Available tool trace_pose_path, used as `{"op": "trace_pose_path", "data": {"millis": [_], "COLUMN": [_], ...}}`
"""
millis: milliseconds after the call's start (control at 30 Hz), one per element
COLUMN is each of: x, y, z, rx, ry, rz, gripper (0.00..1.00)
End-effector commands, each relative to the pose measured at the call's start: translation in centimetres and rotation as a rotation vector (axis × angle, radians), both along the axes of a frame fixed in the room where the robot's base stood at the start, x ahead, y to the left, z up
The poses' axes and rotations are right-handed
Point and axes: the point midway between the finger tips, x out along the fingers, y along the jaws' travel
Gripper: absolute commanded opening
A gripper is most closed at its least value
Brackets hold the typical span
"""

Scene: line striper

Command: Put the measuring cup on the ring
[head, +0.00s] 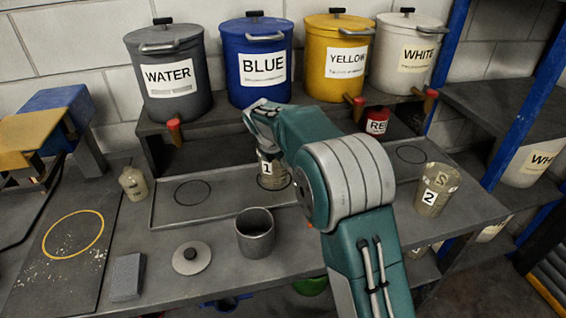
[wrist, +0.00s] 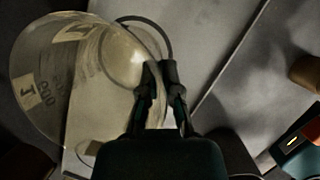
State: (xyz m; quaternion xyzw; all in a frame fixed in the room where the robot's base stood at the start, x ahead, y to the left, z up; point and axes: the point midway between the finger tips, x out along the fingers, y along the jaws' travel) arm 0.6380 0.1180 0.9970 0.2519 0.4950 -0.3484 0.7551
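Whether the cup's base touches the tray cannot be told. My arm hides the fingers in the head view.
A second cup marked 2 (head: 436,190) stands at right. Other black rings are at left (head: 193,192) and right (head: 410,154); a yellow ring (head: 72,234) lies far left. A grey pot (head: 255,235), lid (head: 191,258) and small bottle (head: 133,184) stand nearby. Paint buckets (head: 257,62) line the shelf.

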Motion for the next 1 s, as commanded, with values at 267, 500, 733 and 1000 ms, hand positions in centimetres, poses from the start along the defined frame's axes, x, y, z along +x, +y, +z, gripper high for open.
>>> {"op": "trace_pose_path", "data": {"millis": [267, 500, 733, 1000], "x": [0.0, 0.0, -1.0, -2.4], "y": [0.0, 0.0, 1.0, 2.6], "z": [-0.1, 0.2, 3.6, 8.7], "rx": [-0.001, 0.001, 0.001, 0.001], "ry": [0.001, -0.001, -0.003, -0.003], "rz": [0.000, 0.000, 0.000, 0.000], "gripper": [0.43, 0.43, 0.43, 0.43]}}
